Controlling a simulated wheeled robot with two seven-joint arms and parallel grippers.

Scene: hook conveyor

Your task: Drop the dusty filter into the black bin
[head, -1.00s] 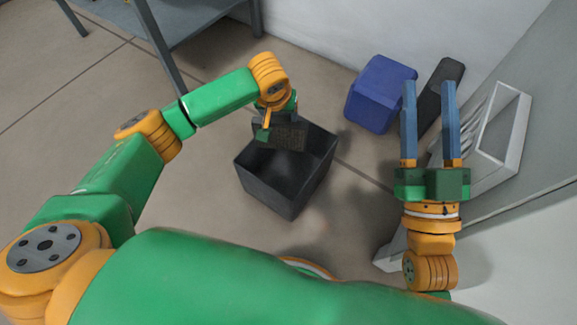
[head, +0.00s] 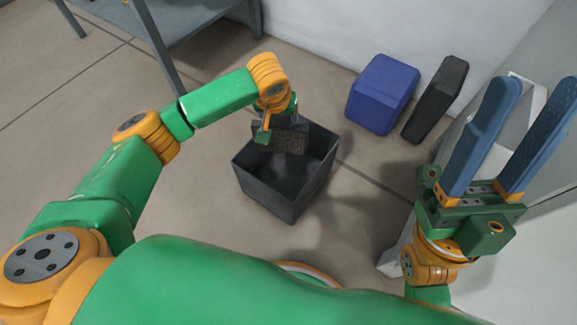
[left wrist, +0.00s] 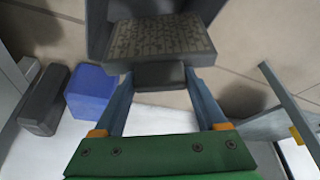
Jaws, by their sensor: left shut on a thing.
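The dusty filter (head: 280,138) is a dark grey block with a speckled, textured face. My left gripper (head: 276,118) is shut on it and holds it over the back part of the open black bin (head: 268,192). In the left wrist view the filter (left wrist: 158,38) sits beyond the blue fingers, with a plain dark part (left wrist: 159,76) between them. The bin wall (left wrist: 97,25) shows behind it. The inside of the bin looks empty where I can see it. My right gripper (head: 535,92) is open and empty at the right, its blue fingers apart.
A blue bin (head: 382,95) and a dark upright block (head: 436,100) stand on the floor by the wall, right of the black bin. A grey table (head: 200,25) stands at the back left. A pale cabinet (head: 545,230) is at the right.

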